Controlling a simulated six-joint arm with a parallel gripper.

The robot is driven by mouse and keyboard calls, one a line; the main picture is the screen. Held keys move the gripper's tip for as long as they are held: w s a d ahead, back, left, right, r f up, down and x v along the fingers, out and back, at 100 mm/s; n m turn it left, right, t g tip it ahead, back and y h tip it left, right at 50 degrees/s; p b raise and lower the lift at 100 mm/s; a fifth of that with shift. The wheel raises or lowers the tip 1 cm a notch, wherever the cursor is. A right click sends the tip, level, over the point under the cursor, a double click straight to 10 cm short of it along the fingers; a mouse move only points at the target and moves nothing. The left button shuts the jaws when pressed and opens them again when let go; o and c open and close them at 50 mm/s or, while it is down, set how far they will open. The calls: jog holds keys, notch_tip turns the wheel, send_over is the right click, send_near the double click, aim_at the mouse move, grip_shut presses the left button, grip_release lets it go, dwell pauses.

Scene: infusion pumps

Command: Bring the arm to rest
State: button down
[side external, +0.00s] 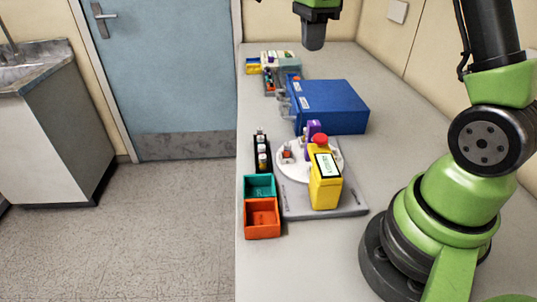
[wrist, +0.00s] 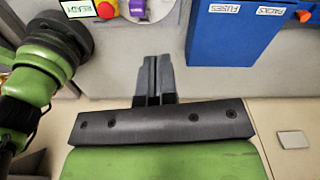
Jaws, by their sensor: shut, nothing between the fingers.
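My gripper (side external: 313,45) hangs in the air at the top of the side external view, pointing down, above the back part of the bench. In the wrist view its two dark fingers (wrist: 156,70) are together with nothing between them. No object hangs from it. The blue box (side external: 330,107) stands below it in the side external view and shows at the upper right of the wrist view (wrist: 235,35). The yellow pump (side external: 325,185) with a red knob stands upright on a grey base plate (side external: 350,210), well apart from my gripper.
A teal bin (side external: 259,187) and an orange bin (side external: 262,218) stand at the bench's left edge. A dark rack (side external: 261,153) with small items is behind them. Small containers (side external: 270,66) sit at the far end. The wall with a switch (side external: 397,11) is close on the right.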

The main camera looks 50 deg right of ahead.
jog(key=s+a+r+n+t, duration=0.4)
jog(key=s+a+r+n, duration=0.2)
jog(key=s+a+n, duration=0.35)
jog(key=s+a+f+n+t+y, duration=0.1)
jog(key=s+a+n, duration=0.4)
jog(key=n, duration=0.6)
jog(key=s+t+y, duration=0.1)
jog(key=s+t, duration=0.1)
jog(key=shift+s+a+f+t, duration=0.15)
jog(key=shift+s+a+t, duration=0.05)
jog(key=shift+t, duration=0.1)
